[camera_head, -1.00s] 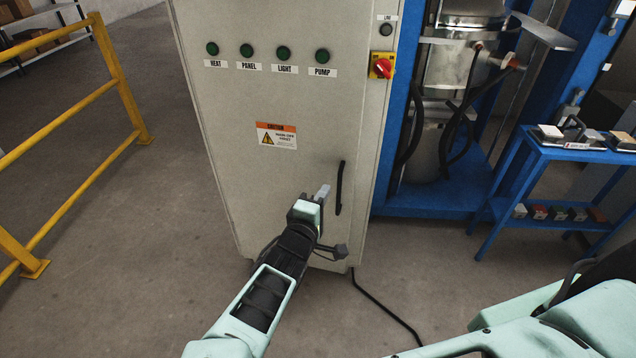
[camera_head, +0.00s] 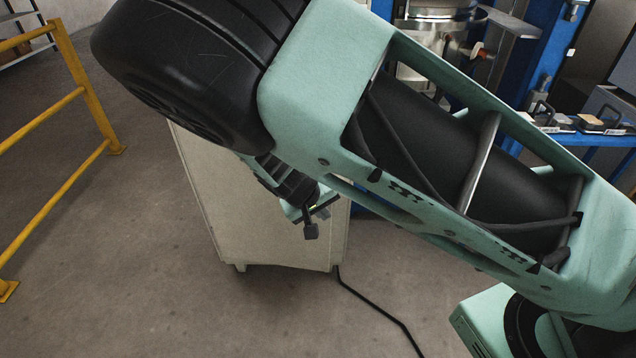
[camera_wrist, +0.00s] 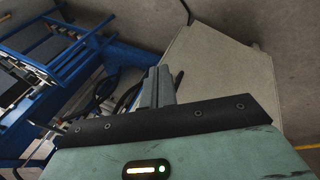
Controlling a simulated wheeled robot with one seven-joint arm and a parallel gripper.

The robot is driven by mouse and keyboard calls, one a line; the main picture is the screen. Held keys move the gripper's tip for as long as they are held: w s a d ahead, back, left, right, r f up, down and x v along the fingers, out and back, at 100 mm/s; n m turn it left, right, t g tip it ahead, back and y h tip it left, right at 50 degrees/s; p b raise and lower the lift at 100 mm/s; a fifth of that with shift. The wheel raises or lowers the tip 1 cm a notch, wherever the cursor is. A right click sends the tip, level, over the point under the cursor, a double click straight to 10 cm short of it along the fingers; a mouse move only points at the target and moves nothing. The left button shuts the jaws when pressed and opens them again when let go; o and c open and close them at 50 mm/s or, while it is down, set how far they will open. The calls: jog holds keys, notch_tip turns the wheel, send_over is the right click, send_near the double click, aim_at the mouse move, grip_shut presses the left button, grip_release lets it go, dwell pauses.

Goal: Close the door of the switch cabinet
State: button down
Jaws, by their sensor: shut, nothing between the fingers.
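The switch cabinet (camera_head: 215,205) is a pale beige box in the middle of the head view. My raised arm hides its upper front, so its buttons and label cannot be seen there. The visible lower front shows no clear door gap; I cannot tell whether the door is fully shut. In the wrist view, a beige panel of the cabinet (camera_wrist: 225,75) lies beyond my gripper, with a dark handle-like strip near its left edge. My gripper (camera_wrist: 158,85) is shut and empty, in front of that edge; I cannot tell whether it touches.
A yellow railing (camera_head: 85,95) stands at the left. A blue bench (camera_head: 590,140) with small items is at the right, beside a blue frame with a metal vessel (camera_head: 425,70). A black cable (camera_head: 375,308) lies on the floor. The floor at front left is clear.

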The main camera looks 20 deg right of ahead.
jog(key=w+d+r+m+t+y, duration=0.2)
jog(key=w+r+m+y, duration=0.2)
jog(key=w+r, duration=0.25)
jog(key=w+d+f+b, duration=0.2)
jog(key=w+f, duration=0.5)
jog(key=f, duration=0.2)
jog(key=shift+w, duration=0.15)
jog(key=shift+f, duration=0.1)
